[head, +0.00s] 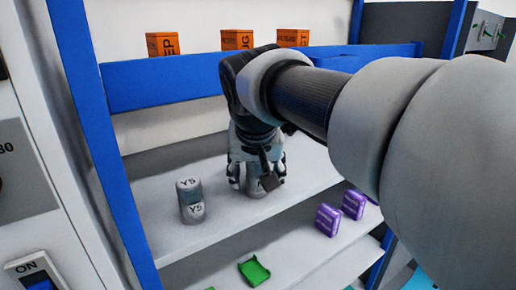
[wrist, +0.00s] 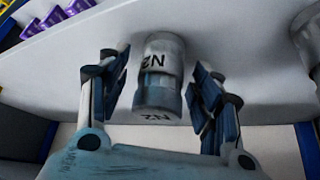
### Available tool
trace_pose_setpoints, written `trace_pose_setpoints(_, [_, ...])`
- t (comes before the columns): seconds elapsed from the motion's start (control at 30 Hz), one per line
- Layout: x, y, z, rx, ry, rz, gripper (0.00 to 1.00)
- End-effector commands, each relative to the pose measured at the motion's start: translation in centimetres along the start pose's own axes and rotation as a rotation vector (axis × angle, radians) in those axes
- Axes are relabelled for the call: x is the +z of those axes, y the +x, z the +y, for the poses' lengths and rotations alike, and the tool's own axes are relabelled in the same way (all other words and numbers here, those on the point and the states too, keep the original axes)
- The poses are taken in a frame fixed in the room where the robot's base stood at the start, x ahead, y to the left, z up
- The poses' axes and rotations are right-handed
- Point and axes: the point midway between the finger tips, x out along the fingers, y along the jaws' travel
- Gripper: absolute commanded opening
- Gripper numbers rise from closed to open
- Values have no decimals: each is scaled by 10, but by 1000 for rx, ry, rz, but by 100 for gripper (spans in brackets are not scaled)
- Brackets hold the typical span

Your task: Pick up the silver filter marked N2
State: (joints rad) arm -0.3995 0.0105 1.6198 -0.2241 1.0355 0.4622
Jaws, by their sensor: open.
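The silver filter marked N2 (wrist: 163,65) stands on the white shelf, a grey cylinder with dark lettering on its upper and lower parts. My gripper (wrist: 162,92) is open, with one finger on each side of the filter. Gaps show between the fingers and the filter in the wrist view. In the head view my gripper (head: 256,175) is at the shelf and hides most of the filter; only its lower part (head: 256,190) shows between the fingers.
A similar filter marked Y5 (head: 190,200) stands to the left on the same white shelf (head: 225,215). Purple items (head: 328,219) and a green tray (head: 254,270) are lower down. A blue crossbar (head: 165,82) runs behind my arm, with orange boxes (head: 163,44) above.

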Motion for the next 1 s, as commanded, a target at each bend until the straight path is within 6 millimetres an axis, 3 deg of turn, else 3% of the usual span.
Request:
trace_pose_setpoints(0.17, [0,0,0,0,0,0,58])
trace_pose_setpoints(0.87, [0,-1,0,0,0,0,11])
trace_pose_setpoints(1.0, [0,-1,0,0,0,1,10])
